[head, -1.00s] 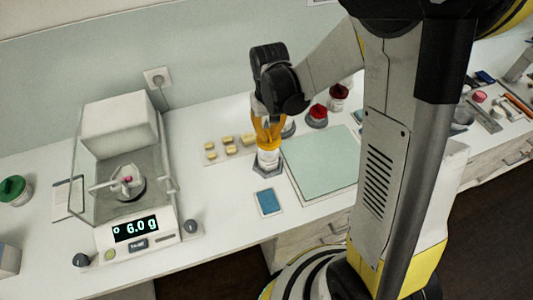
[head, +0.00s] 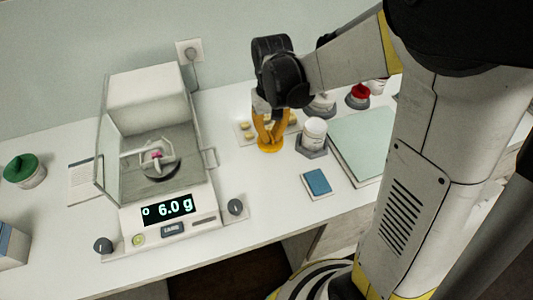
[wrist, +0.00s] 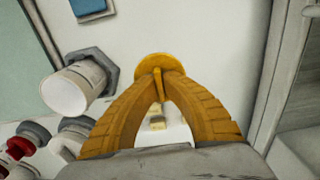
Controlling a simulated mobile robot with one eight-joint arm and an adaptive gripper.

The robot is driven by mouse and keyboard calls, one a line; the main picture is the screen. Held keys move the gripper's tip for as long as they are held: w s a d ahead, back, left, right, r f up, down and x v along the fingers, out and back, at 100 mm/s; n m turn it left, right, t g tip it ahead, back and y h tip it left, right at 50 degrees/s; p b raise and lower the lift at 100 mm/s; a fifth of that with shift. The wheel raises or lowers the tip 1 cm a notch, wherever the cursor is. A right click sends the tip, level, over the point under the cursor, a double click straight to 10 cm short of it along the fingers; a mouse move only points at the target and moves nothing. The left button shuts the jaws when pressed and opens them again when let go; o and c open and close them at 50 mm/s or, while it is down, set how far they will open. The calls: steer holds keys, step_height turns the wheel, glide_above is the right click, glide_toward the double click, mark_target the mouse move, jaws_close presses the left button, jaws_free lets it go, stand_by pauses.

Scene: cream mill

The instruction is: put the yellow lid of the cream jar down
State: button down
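My gripper (head: 269,132) has yellow fingers that point down and close on the small upright handle of the yellow lid (head: 270,147). In the wrist view the lid (wrist: 152,66) is a round disc just beyond the fingertips (wrist: 158,88). The lid is at or close above the white bench; I cannot tell if it touches. The cream jar (head: 314,131) stands lidless to the right of the lid, in a grey six-sided holder (head: 313,149). Its white open top (wrist: 64,95) shows in the wrist view, left of my gripper.
A balance (head: 160,130) reading 6.0 g stands left of the lid. Small yellow pieces (head: 246,127) sit behind my gripper. A blue pad (head: 317,182) lies in front of the jar, and a pale green mat (head: 362,140) is to the right.

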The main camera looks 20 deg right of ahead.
mark_target(270, 147)
steer(key=shift+f+b, duration=0.85)
steer(key=shift+f, duration=1.65)
steer(key=shift+f, duration=0.15)
steer(key=c, duration=1.6)
jaws_free()
